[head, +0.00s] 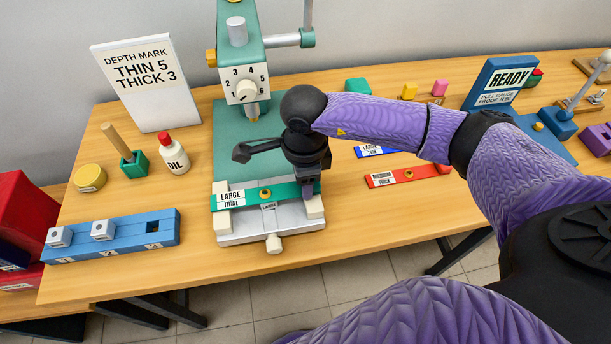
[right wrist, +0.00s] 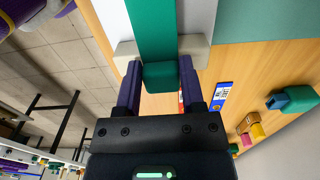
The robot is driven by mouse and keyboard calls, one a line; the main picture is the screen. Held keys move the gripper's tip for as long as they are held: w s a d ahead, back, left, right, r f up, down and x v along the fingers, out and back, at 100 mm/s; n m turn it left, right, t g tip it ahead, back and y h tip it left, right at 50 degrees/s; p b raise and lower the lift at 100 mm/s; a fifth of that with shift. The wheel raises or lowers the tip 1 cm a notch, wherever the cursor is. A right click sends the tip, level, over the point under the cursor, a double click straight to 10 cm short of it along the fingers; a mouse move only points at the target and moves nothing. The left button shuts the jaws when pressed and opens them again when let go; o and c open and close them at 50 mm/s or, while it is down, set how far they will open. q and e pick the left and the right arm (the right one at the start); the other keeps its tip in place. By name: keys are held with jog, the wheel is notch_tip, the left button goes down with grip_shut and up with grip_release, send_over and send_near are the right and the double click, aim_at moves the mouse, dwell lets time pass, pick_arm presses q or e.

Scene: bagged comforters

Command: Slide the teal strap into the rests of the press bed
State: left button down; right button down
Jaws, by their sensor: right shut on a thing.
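The teal strap (head: 285,192), labelled LARGE TRIAL, lies across the front of the press bed (head: 268,238). My right gripper (head: 309,188) is shut on its right end; in the right wrist view the fingers (right wrist: 160,80) pinch the end of the strap (right wrist: 153,25) from both sides. A cream rest (head: 222,222) shows at the bed's left and another cream rest (head: 315,208) at its right, below the gripper. In the wrist view cream rest parts (right wrist: 194,48) show on both sides of the strap. I cannot tell whether the strap touches the rest bottoms. My left gripper is out of view.
The green press (head: 240,50) with its dial stands behind the bed. A blue block (head: 112,236) with numbered slots is left, an oil bottle (head: 174,156) behind it. A red MEDIUM THICK strap (head: 405,176) and a blue strap (head: 372,151) lie to the right.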

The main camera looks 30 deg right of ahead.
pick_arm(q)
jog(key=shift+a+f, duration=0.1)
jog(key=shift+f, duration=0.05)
pick_arm(e)
jog(key=shift+f, duration=0.15)
grip_release()
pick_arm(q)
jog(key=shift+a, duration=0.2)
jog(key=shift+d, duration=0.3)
pick_arm(e)
jog(key=shift+r+p, duration=0.3)
jog(key=shift+r, duration=0.25)
jog(key=shift+r+p, duration=0.75)
jog(key=shift+r, duration=0.3)
jog(key=shift+r+p, duration=1.45)
jog(key=shift+r, duration=0.5)
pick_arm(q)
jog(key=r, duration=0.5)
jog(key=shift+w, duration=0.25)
